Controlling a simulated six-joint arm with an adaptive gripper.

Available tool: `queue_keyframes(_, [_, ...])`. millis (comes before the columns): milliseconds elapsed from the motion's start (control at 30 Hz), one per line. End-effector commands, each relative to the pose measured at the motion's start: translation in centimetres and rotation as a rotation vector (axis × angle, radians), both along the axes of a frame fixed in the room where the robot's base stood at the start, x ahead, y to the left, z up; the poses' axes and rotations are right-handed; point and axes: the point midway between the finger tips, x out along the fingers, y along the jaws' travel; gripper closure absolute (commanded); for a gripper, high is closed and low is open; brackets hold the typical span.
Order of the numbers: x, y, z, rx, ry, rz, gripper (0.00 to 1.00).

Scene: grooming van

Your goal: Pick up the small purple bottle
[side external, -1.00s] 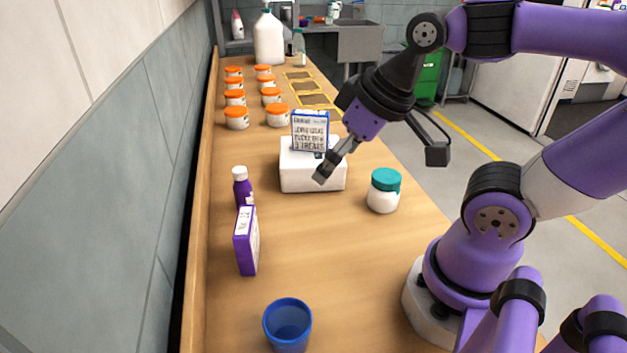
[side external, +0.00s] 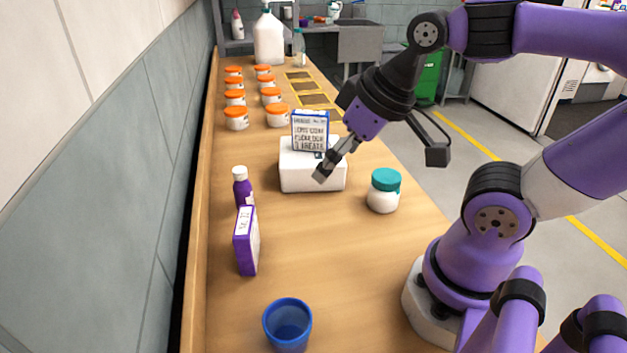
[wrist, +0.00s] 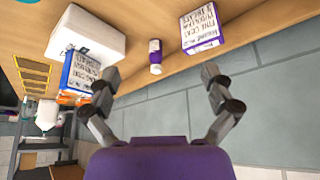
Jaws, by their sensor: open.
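The small purple bottle (side external: 242,188) with a white cap stands upright on the wooden bench near the wall, just behind a purple box. It also shows in the wrist view (wrist: 155,57), between the fingertips in the picture but farther off. My gripper (side external: 325,172) is in the air near the front of a white block, to the right of the bottle and apart from it. In the wrist view my gripper (wrist: 160,75) has its two fingers spread wide, with nothing between them.
The purple box (side external: 246,240) stands right in front of the bottle. A white block (side external: 312,178) with a blue-and-white box (side external: 310,132) is to its right. A teal-lidded jar (side external: 383,192), a blue cup (side external: 287,325) and several orange-lidded jars (side external: 236,118) stand around. The bench's middle is clear.

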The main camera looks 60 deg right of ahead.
Motion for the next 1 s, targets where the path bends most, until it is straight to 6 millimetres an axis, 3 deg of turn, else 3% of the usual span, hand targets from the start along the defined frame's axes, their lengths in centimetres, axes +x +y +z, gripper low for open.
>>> queue_keyframes(67, [0.0, 0.0, 0.0, 0.000, 0.000, 0.000, 0.10])
queue_keyframes(100, [0.0, 0.0, 0.0, 0.000, 0.000, 0.000, 0.20])
queue_keyframes(567, [0.4, 0.0, 0.1, 0.000, 0.004, -0.001, 0.20])
queue_keyframes(667, [2.0, -0.2, 0.2, 0.000, 0.017, -0.008, 0.20])
queue_keyframes(800, [6.5, -0.5, -0.1, 0.001, 0.045, -0.023, 0.20])
queue_keyframes(1000, [13.2, -1.3, -2.9, 0.002, 0.079, -0.048, 0.20])
